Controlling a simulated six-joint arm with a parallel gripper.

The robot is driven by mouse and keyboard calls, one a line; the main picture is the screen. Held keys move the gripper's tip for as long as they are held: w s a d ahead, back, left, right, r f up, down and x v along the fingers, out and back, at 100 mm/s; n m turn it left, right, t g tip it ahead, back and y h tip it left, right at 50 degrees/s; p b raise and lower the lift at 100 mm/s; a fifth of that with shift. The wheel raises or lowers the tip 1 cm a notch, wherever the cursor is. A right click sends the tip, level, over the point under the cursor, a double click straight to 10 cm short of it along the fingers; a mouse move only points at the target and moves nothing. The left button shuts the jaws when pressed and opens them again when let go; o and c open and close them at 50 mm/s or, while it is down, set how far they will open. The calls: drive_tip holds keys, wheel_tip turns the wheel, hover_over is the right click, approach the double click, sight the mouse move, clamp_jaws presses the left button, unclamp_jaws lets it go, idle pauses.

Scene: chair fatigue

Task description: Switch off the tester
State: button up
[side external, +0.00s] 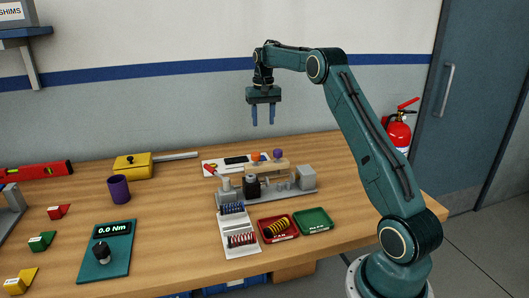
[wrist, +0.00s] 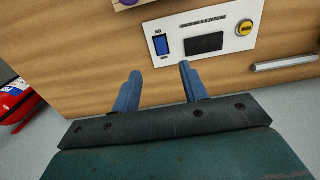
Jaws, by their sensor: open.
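The tester's white control panel (side external: 222,172) lies on the bench behind the fixture (side external: 284,192). No digits are readable on the display. My gripper (side external: 263,122) is open and empty, pointing down well above the bench near the panel. In the wrist view my gripper's fingertips (wrist: 160,70) show just below the switch and do not touch it.
The fixture carries an orange and a purple knob. In front are a spring tray (side external: 238,232), a red tray (side external: 279,230) and a green tray (side external: 314,221). A yellow box (side external: 134,165), a purple cup (side external: 118,189) and a torque meter (side external: 105,250) stand left. Air around my gripper is clear.

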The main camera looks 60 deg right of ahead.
sight(264, 159)
drive_tip(key=shift+f, duration=0.2)
wheel_tip(264, 159, down, 14)
drive_tip(key=shift+r, duration=0.25)
idle(0.4)
